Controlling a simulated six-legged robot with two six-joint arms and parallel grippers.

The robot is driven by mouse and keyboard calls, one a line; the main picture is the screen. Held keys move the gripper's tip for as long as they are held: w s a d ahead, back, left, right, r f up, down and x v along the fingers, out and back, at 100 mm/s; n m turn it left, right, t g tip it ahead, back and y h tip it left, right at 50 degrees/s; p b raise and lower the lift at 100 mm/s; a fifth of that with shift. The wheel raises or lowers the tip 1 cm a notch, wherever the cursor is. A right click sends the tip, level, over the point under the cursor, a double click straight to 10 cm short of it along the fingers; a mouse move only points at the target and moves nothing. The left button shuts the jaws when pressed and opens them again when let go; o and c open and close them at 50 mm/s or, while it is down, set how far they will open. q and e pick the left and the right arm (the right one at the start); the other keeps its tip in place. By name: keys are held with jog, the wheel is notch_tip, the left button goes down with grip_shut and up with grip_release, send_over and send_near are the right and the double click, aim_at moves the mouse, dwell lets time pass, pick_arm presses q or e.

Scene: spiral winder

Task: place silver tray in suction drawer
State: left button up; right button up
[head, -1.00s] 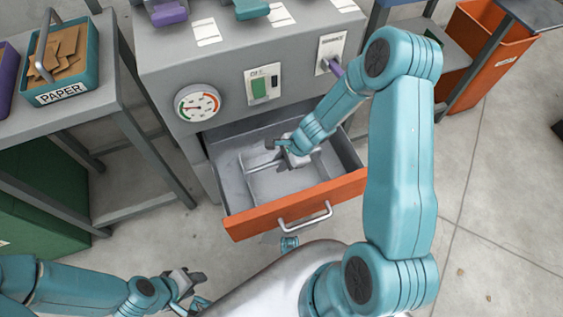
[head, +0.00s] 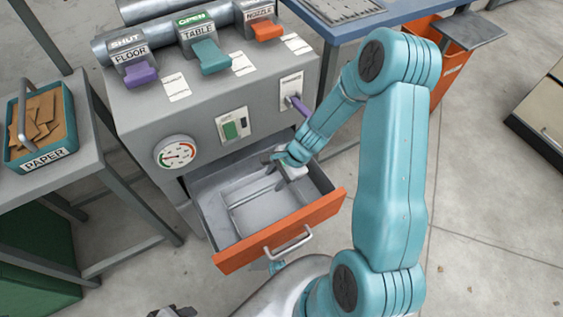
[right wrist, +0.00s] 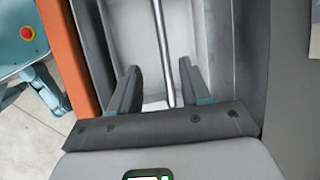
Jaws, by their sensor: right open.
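The suction drawer (head: 325,209) is pulled open, with an orange front and grey inside. A pale silver tray (head: 252,213) appears to lie flat on its floor, with a thin bar along one side. My right gripper (head: 278,168) is inside the drawer's back part, above the bar. In the right wrist view its two fingers (right wrist: 158,80) are apart and open. A thin silver bar (right wrist: 163,45) runs lengthwise between them, and neither finger visibly grips it. My left gripper (head: 175,312) shows only as a grey tip at the bottom edge; its jaws are cut off.
The grey cabinet carries a gauge (head: 176,153), a green switch (head: 230,131) and a purple lever (head: 300,106). Several coloured valve handles sit on top, including a teal one (head: 211,57). A teal PAPER bin (head: 45,158) stands left.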

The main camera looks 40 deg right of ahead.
jog(key=shift+p+v, duration=0.45)
jog(key=shift+v, duration=1.25)
